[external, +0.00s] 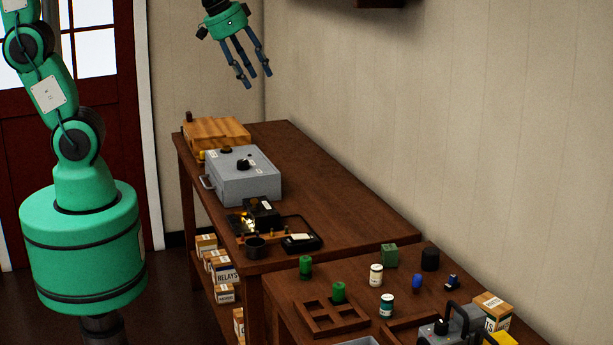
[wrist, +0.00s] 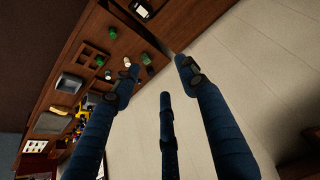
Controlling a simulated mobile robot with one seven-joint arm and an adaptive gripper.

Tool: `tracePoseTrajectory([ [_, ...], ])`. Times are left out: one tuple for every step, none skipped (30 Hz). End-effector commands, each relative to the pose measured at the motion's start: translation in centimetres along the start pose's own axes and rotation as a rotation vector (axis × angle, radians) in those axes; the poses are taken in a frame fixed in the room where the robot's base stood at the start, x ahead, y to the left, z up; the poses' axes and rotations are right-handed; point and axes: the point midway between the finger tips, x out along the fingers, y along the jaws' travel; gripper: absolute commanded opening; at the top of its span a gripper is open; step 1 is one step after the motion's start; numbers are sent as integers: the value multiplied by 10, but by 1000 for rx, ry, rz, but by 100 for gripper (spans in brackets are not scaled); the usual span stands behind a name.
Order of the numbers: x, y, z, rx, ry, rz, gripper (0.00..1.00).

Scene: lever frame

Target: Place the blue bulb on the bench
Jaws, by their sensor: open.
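The small blue bulb (external: 417,283) stands on the near wooden bench (external: 285,292) in the external view, right of a white jar. I cannot make it out clearly in the wrist view. My gripper (external: 256,80) hangs high above the far bench (external: 340,200), near the wall, well apart from the bulb. Its dark blue fingers point down and are spread apart with nothing between them. In the wrist view the fingers of my gripper (wrist: 158,76) are also apart, with wall and bench behind them.
Green cylinders (external: 305,267), jars (external: 376,275), a green block (external: 389,256), a black cylinder (external: 430,260) and a small blue-and-black part (external: 452,282) surround the bulb. A compartmented wooden tray (external: 316,327) lies nearby. A grey box (external: 243,178) sits on the far bench, whose right side is clear.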

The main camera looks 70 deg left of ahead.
Motion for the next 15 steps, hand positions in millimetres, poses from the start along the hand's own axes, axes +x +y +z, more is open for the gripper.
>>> tracePoseTrajectory([
  [12,7,-11,6,-7,1,43],
  [18,11,-17,10,-8,2,43],
  [26,16,-26,15,-10,2,43],
  [32,20,-32,16,-11,3,43],
  [38,25,-38,19,-12,4,43],
  [47,31,-46,24,-14,5,43],
  [54,36,-51,27,-15,6,43],
  [61,40,-57,29,-15,7,43],
  [70,46,-64,34,-17,8,43],
  [77,52,-69,37,-18,9,43],
  [84,57,-74,40,-19,10,43],
  [94,64,-80,43,-20,12,43],
  [102,69,-84,47,-22,13,43],
  [110,75,-88,51,-23,14,43],
  [120,82,-94,56,-23,16,43],
])
